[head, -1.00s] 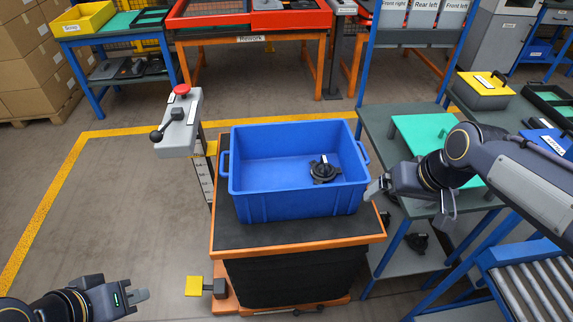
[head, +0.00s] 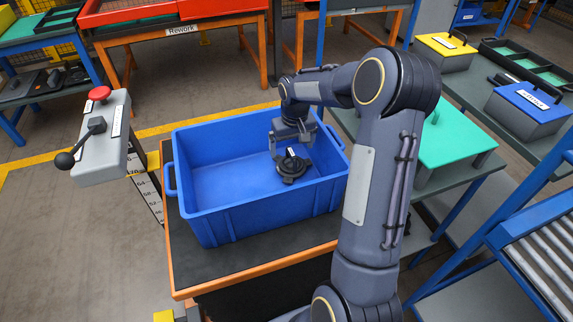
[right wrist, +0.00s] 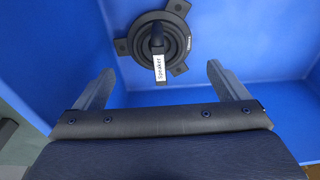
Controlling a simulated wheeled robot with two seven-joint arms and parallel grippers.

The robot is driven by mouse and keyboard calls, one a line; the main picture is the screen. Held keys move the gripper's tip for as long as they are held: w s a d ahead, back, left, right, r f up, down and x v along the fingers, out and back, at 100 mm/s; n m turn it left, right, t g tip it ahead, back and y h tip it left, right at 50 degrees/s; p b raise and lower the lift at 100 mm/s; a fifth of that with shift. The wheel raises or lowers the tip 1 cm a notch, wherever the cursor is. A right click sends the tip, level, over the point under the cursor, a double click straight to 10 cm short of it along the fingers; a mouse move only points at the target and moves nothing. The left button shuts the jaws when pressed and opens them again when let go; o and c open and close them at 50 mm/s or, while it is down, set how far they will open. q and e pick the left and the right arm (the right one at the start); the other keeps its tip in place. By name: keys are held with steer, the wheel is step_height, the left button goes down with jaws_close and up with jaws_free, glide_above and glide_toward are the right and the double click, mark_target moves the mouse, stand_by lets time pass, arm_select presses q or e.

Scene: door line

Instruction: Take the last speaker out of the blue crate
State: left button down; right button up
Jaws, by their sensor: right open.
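The blue crate (head: 205,213) stands on the dark top of an orange-edged lift cart. One black speaker (head: 291,167) lies on the crate floor toward its right side. In the right wrist view the speaker (right wrist: 160,42) shows a round body, several mounting tabs and a white "Speaker" label. My right gripper (head: 292,150) is inside the crate, just above the speaker. In the right wrist view its open fingers (right wrist: 157,85) are wide apart with the speaker ahead of and between them, not touching it. My left gripper is out of the head view.
A lift post with a red button (head: 99,93) and a black-knobbed lever stands left of the crate. A table with a green board (head: 450,140) is at the right, with a blue case (head: 528,108) and a yellow case (head: 446,48) beyond. The crate's left half is empty.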

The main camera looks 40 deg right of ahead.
mark_target(292, 152)
steer(key=f, duration=0.6)
steer(key=shift+w+d, duration=0.15)
steer(key=shift+w, duration=0.2)
steer(key=c, duration=1.2)
